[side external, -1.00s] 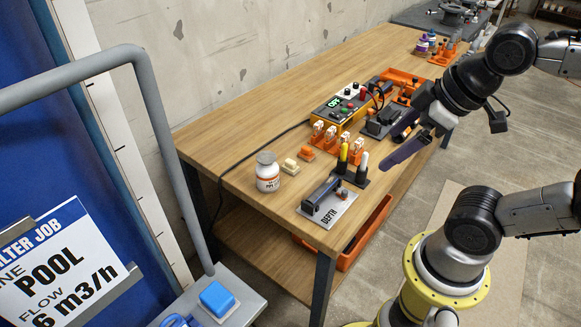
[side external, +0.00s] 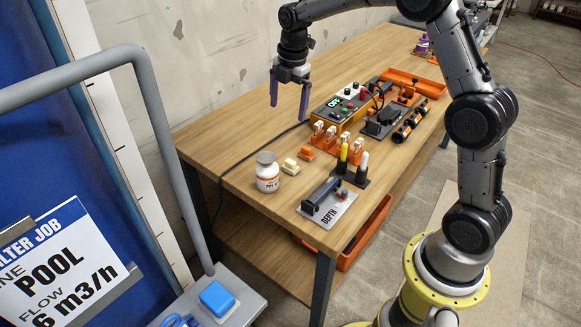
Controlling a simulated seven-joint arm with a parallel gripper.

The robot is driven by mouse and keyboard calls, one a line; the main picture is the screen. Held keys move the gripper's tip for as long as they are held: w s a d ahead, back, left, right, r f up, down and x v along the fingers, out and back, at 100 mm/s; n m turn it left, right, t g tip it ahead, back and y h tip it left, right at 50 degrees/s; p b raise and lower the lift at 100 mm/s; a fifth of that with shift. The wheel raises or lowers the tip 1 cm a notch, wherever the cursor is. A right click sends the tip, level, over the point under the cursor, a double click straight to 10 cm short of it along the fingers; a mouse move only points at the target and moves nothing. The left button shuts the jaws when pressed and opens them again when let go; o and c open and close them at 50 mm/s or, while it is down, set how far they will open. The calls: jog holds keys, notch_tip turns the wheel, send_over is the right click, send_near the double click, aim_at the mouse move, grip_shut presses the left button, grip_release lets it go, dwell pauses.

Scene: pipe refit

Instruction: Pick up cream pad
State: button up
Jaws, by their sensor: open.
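The cream pad (side external: 290,166) is a small pale block lying on the wooden bench, between the white jar and an orange pad. My gripper (side external: 288,112) is open and empty. It points down above the back part of the bench, higher than the cream pad and behind it in the picture. Its two dark purple-blue fingers stand apart with nothing between them.
The orange holders (side external: 331,137), a yellow control box (side external: 340,105) and a depth gauge plate (side external: 328,203) are close by. A black cable (side external: 240,155) runs behind.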

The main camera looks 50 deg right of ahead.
jog(key=g, duration=0.1)
send_over(291, 161)
jog(key=f, duration=1.4)
jog(key=shift+s+d+f, duration=0.1)
jog(key=shift+d+f, duration=0.1)
jog(key=shift+f, duration=0.05)
jog(key=shift+w+a+f, duration=0.1)
jog(key=shift+f, duration=1.4)
jog(key=shift+w+a+f, duration=0.1)
jog(key=shift+f, duration=1.4)
jog(key=c, duration=1.4)
jog(key=shift+r, duration=0.15)
jog(key=shift+c, duration=0.2)
jog(key=shift+r, duration=0.6)
jog(key=s+a+r, duration=0.3)
jog(key=s+r, duration=0.8)
jog(key=s, duration=0.2)
jog(key=shift+s+r, duration=0.3)
jog(key=shift+s, duration=0.05)
